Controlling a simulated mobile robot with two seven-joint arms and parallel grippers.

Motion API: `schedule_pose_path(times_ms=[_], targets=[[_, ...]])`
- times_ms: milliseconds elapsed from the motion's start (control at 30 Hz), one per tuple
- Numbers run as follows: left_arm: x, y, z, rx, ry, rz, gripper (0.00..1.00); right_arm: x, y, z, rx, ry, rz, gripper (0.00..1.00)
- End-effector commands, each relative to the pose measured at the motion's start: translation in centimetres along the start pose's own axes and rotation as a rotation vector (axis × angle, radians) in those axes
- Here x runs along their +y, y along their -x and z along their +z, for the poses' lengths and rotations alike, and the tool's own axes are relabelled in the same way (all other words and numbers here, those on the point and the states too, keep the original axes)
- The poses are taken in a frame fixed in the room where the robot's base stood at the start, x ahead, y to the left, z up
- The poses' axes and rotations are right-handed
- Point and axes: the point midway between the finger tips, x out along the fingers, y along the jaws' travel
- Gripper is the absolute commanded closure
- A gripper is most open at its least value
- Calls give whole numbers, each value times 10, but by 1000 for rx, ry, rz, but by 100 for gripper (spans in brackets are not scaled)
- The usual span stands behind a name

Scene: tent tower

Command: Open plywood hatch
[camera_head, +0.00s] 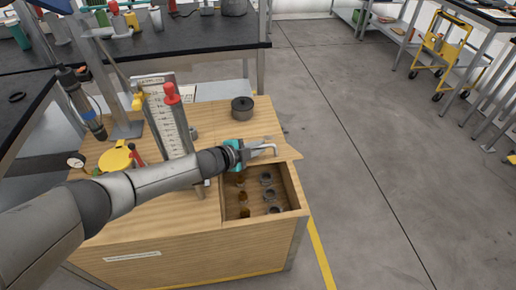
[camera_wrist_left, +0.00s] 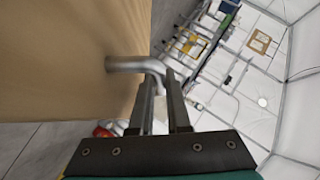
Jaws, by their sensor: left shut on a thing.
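The plywood hatch (camera_head: 284,153) is part of the top of a wooden cabinet (camera_head: 180,250). It appears raised and tilted, and the compartment (camera_head: 226,208) in front of it is uncovered. A bent metal handle (camera_head: 271,147) is fixed to the hatch. My left gripper (camera_head: 256,149) is shut on this handle. In the left wrist view, the gripper (camera_wrist_left: 163,80) has the handle (camera_wrist_left: 124,63) between its fingers, beside the broad hatch panel (camera_wrist_left: 60,60). My right gripper is not in view.
The compartment holds several metal rings (camera_head: 267,180) and brown pieces (camera_head: 244,197). A dark round pot (camera_head: 242,108) stands behind the hatch. A scale board with a red-topped part (camera_head: 171,94) stands left, near a yellow disc (camera_head: 115,159).

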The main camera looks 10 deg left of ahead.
Motion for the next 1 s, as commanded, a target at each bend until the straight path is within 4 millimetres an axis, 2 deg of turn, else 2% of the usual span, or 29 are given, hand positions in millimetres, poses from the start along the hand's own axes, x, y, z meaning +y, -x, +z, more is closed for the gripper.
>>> schedule_pose_path(times_ms=[33, 633, 667, 733, 767, 1000], targets=[[-6, -1, -9, 17, 2, 0, 100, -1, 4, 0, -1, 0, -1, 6], [-11, -1, -6, 11, 14, 8, 100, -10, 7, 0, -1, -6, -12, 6], [-11, -1, -6, 11, 14, 8, 83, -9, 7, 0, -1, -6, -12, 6], [-11, -1, -5, 10, 14, 8, 75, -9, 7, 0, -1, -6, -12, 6], [-11, 0, -4, 9, 14, 8, 73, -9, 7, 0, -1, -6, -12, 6], [-10, 1, -1, 1, 14, 9, 73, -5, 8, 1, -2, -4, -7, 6]])
